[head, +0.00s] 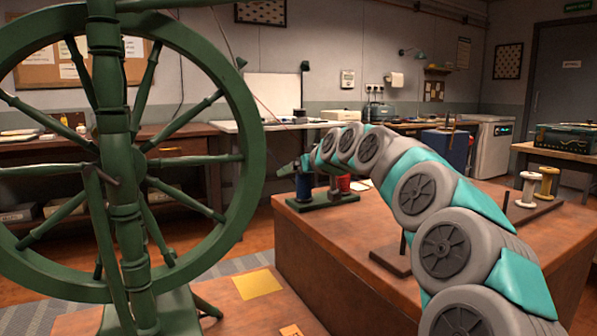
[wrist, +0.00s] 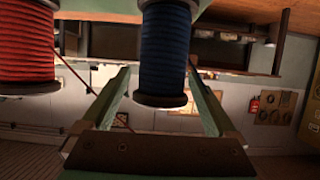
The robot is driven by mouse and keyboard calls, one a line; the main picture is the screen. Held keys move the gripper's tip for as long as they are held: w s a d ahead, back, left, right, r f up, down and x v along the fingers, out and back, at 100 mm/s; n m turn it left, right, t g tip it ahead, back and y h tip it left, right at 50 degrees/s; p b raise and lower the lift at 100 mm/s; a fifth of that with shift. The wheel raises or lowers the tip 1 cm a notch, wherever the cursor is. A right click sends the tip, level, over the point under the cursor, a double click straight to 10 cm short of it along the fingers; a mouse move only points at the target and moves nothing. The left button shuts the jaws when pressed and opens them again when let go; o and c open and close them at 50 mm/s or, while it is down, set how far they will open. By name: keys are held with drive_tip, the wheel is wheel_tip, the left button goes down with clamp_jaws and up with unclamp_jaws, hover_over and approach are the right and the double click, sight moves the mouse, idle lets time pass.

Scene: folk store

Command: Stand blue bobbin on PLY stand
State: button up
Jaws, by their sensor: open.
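The blue bobbin (head: 304,186) stands on a dark green rack (head: 322,203) at the far left of the wooden table. In the wrist view, which looks upside down, the blue bobbin (wrist: 165,52) is between the two fingers of my gripper (wrist: 158,78). The fingers are spread, with visible gaps beside the bobbin. In the head view my gripper (head: 291,168) points left at the blue bobbin's top. A brown base with an upright dark rod (head: 392,261) stands nearer on the table, partly behind my arm; I see no readable PLY label.
A red bobbin (head: 342,184) stands beside the blue one; it also shows in the wrist view (wrist: 27,45). A white spool (head: 528,189) and a yellow spool (head: 547,183) stand on a dark base at right. A large green spinning wheel (head: 247,125) fills the left foreground.

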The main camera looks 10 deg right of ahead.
drive_tip(key=v, duration=0.7)
drive_tip(key=shift+s+r, duration=0.15)
drive_tip(key=shift+s, duration=0.2)
drive_tip(key=shift+d, duration=0.1)
